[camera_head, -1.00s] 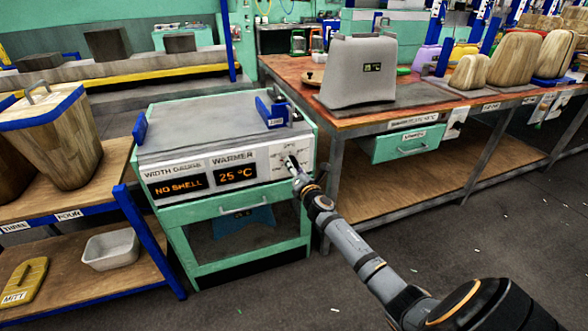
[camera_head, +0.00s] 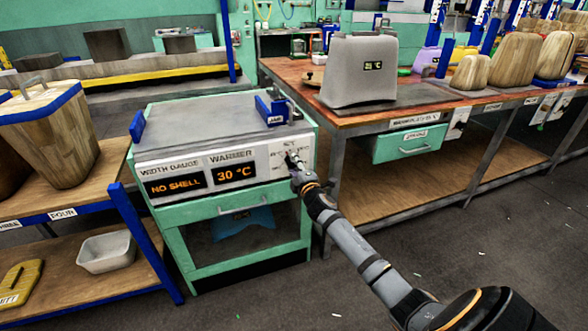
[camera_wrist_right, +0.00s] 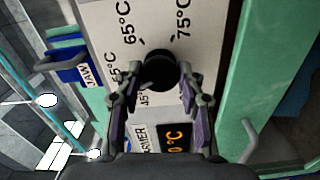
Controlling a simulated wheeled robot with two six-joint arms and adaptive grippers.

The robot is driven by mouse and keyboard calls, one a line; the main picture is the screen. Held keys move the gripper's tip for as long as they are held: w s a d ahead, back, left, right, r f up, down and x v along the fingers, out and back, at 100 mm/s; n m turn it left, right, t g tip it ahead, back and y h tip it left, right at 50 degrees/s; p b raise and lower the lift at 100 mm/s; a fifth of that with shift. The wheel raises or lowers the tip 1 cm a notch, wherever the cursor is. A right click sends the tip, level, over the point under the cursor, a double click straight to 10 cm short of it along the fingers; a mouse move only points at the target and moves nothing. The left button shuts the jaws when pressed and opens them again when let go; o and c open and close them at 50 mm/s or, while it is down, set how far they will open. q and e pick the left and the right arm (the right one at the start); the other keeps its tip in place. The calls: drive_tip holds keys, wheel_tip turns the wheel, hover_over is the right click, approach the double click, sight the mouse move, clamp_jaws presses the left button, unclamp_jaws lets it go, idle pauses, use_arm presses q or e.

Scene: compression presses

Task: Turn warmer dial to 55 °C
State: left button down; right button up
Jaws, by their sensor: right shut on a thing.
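The warmer dial is a black round knob (camera_wrist_right: 160,71) on the pale front panel, with temperature marks such as 65 °C and 75 °C around it. My right gripper (camera_wrist_right: 157,82) is shut on the dial, one finger on each side of it. In the head view my right gripper (camera_head: 293,162) reaches the right end of the panel and mostly hides the dial. The warmer display (camera_head: 235,174) reads 30 °C. The width gauge display (camera_head: 175,185) reads NO SHELL. My left gripper is not in view.
The green gauge and warmer stand (camera_head: 180,236) has a drawer handle below the panel. A blue jaw (camera_head: 270,110) sits on its top. A wooden bench (camera_head: 350,120) with a grey form stands at right, a shelf with a white tray (camera_head: 107,251) at left.

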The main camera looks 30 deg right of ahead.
drive_tip(key=m+b, duration=0.1)
drive_tip(key=m, duration=0.1)
drive_tip(key=shift+f+m, duration=0.15)
drive_tip(key=shift+m, duration=0.25)
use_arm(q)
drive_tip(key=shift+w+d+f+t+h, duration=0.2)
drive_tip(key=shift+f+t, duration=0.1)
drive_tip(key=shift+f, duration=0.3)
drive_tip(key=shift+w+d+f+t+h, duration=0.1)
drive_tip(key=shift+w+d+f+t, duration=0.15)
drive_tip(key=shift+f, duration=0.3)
use_arm(e)
drive_tip(key=shift+m, duration=0.7)
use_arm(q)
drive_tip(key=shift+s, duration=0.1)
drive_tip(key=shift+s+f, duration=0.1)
use_arm(e)
drive_tip(key=o, duration=1.2)
drive_tip(key=shift+c, duration=0.2)
drive_tip(key=v, duration=1.2)
